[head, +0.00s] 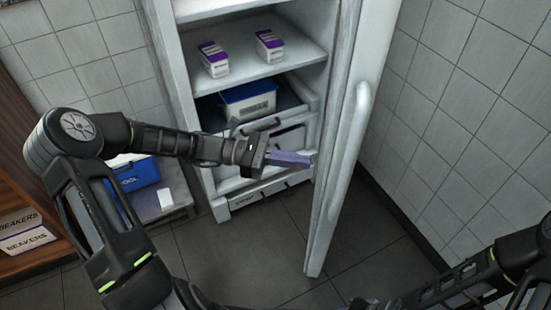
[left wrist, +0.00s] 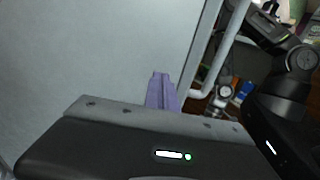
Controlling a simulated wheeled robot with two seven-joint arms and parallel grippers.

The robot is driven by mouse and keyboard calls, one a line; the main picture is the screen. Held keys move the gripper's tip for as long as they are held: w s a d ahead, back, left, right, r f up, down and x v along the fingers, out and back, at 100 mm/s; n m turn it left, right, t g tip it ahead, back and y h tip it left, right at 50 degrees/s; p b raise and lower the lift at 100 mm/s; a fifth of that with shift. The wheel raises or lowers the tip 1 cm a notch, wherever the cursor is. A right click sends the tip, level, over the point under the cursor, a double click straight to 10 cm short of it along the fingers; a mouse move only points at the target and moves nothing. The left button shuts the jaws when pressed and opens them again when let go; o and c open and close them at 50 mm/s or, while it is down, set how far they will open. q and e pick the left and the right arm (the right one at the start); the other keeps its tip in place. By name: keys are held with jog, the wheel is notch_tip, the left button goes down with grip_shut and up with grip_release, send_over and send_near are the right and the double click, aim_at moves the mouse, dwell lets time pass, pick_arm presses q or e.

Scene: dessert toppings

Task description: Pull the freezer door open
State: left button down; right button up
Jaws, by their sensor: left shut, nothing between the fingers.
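The white freezer door (head: 344,140) stands wide open, swung out to the right of the cabinet (head: 180,100). Its long vertical handle (head: 357,120) is on the outer face. My left gripper (head: 308,160) has its purple fingers shut and empty. It reaches in front of the cabinet with its tips at the door's inner side, touching or very close to it. In the left wrist view, the shut fingers (left wrist: 161,90) point along the pale door panel (left wrist: 90,50), with the handle (left wrist: 222,50) to their right. My right gripper is not seen; only part of that arm shows at lower right.
Inside the cabinet are two purple-and-white boxes (head: 214,60) on a shelf and a blue-lidded bin (head: 248,99) below. A blue box (head: 137,172) sits on a low stand at left. A tiled wall (head: 470,110) is to the right. The floor (head: 240,260) before the cabinet is clear.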

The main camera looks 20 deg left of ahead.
pick_arm(q)
jog(key=x, duration=0.3)
jog(key=shift+w+d, duration=0.1)
jog(key=shift+d, duration=0.3)
jog(key=w+d+n+t, duration=0.1)
jog(key=w+d, duration=0.2)
jog(key=d, duration=0.6)
jog(key=w+d+t, duration=0.1)
jog(key=w+d, duration=0.1)
jog(key=d, duration=0.8)
jog(key=w+d+n+t+y+b, duration=0.1)
jog(key=w+d+b, duration=0.5)
jog(key=w+d, duration=0.6)
jog(key=shift+w+d+n+t+y, duration=0.45)
jog(key=shift+d+t, duration=0.25)
jog(key=shift+d, duration=0.35)
